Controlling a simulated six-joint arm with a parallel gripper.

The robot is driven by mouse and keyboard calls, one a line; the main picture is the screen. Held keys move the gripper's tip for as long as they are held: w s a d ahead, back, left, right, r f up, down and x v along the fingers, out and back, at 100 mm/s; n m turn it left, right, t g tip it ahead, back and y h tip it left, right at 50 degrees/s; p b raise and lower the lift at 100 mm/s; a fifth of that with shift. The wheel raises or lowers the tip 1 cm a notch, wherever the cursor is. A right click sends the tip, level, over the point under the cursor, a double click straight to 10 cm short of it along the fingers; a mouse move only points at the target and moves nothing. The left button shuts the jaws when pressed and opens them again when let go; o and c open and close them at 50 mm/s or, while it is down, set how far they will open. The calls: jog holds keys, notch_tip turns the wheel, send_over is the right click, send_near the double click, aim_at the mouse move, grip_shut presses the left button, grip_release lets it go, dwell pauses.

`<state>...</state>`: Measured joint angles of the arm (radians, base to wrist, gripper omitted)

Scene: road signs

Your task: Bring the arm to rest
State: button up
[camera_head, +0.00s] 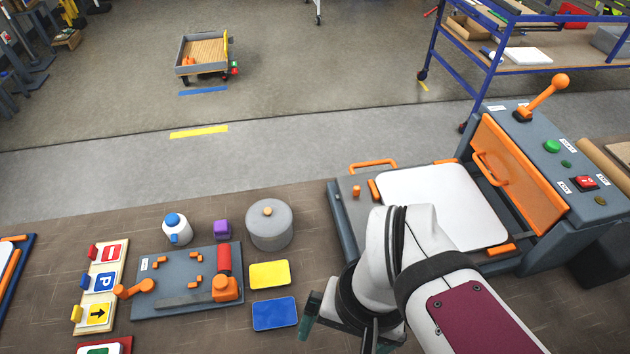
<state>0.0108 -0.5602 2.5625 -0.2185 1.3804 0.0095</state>
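My arm comes in from the lower right, its white link with a maroon panel bent over the front of the press machine. My gripper (340,328) points down beside the blue plate, its two dark greenish fingers spread apart. No object shows between them, though the lower finger is partly cut off by the picture's bottom edge. The gripper appears empty and apart from the plates.
The grey-and-orange machine (350,236) with a white plate (446,205) stands right, its orange lever (543,95) raised. Yellow (269,275) and blue (275,313) plates, a grey pot (269,228), a fixture board (172,267) and a sign rack (122,259) lie left.

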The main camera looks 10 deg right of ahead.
jog(key=w+a+r+n+h, duration=0.1)
jog(key=w+a+r+n, duration=0.5)
jog(key=n, duration=0.6)
jog(key=w+a+r+n+h, duration=0.1)
jog(key=w+a+r+n, duration=0.25)
jog(key=w+n, duration=0.6)
notch_tip(320, 180, down, 9)
jog(key=s+n, duration=0.2)
jog(key=shift+s+f, duration=0.15)
jog(key=shift+s, duration=0.1)
notch_tip(320, 180, up, 9)
jog(key=s+d+f+m+y, duration=0.1)
jog(key=s+d+f+m, duration=0.3)
jog(key=m, duration=0.7)
jog(key=s+d+f+m+y, duration=0.1)
jog(key=s+d+f+m, duration=0.4)
jog(key=s+m, duration=0.4)
jog(key=m, duration=0.3)
jog(key=shift+d, duration=0.25)
